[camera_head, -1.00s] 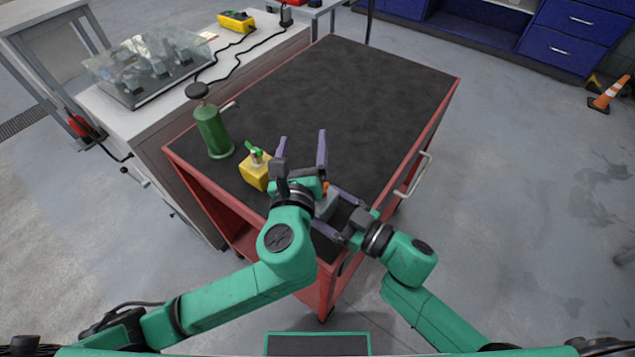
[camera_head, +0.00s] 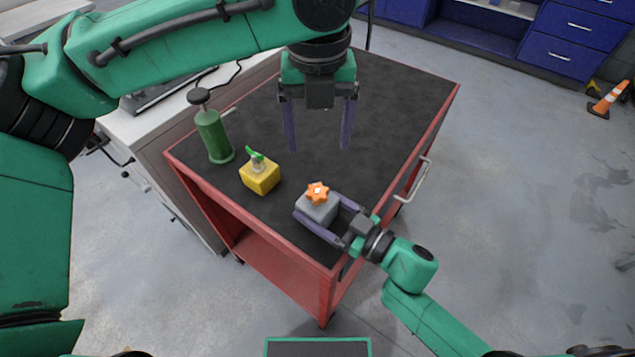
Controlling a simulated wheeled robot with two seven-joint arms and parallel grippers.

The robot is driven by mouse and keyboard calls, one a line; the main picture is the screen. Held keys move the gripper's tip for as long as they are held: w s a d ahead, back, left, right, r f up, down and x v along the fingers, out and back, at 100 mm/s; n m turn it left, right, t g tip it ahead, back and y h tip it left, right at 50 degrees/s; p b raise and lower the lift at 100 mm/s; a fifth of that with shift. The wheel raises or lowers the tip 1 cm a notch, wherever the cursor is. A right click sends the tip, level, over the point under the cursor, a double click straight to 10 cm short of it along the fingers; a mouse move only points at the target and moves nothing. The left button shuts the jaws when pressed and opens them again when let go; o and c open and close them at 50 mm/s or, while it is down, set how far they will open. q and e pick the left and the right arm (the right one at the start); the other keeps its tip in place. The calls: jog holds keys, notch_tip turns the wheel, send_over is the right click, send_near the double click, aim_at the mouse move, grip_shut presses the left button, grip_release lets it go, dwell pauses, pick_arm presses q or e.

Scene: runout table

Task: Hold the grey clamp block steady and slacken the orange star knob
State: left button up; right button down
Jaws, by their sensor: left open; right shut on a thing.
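The grey clamp block (camera_head: 313,211) sits on the black top of the red cart, near its front corner. The orange star knob (camera_head: 317,192) is on top of the block and in plain view. My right gripper (camera_head: 316,216) is shut on the grey clamp block, with one finger along each side. My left gripper (camera_head: 319,142) is open and empty, raised above the cart, its fingers pointing down. It appears beyond the knob in the picture and apart from it.
A yellow block with a green-handled fitting (camera_head: 260,178) stands left of the clamp block. A green bottle-shaped pump (camera_head: 213,138) stands farther left at the cart's edge. The black cart top (camera_head: 400,95) is clear toward the back right.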

aim_at(317, 191)
pick_arm(q)
jog(key=f, duration=0.7)
jog(key=s+f, duration=0.1)
jog(key=f, duration=0.3)
jog(key=shift+a+f, duration=0.1)
jog(key=shift+f, duration=0.15)
grip_shut()
